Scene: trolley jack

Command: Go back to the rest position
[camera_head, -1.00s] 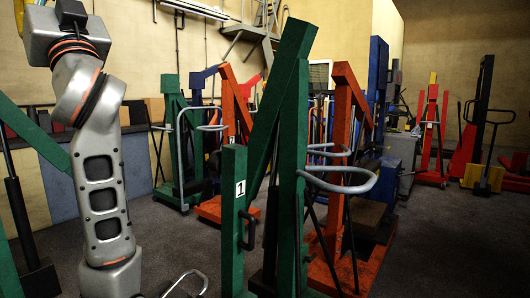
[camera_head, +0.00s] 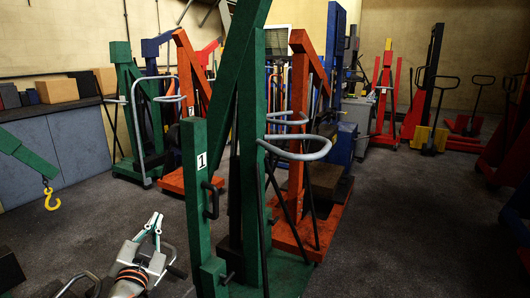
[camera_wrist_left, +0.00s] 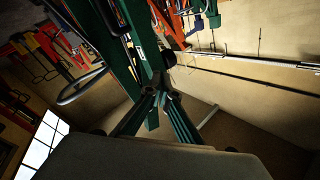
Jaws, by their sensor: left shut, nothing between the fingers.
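My left gripper (camera_head: 157,218) is low at the left of the head view, pointing up the picture. In the left wrist view the fingers (camera_wrist_left: 160,92) come together near the middle, against a background of green beams and a tan wall. My right gripper is in neither view.
An orange crane (camera_head: 302,130) stands behind the green one. A yellow hook (camera_head: 51,198) hangs from a green boom at left. Grey cabinets (camera_head: 55,165) line the left wall. A pallet stacker (camera_head: 429,90) stands at the back right. Floor (camera_head: 400,220) is clear at right.

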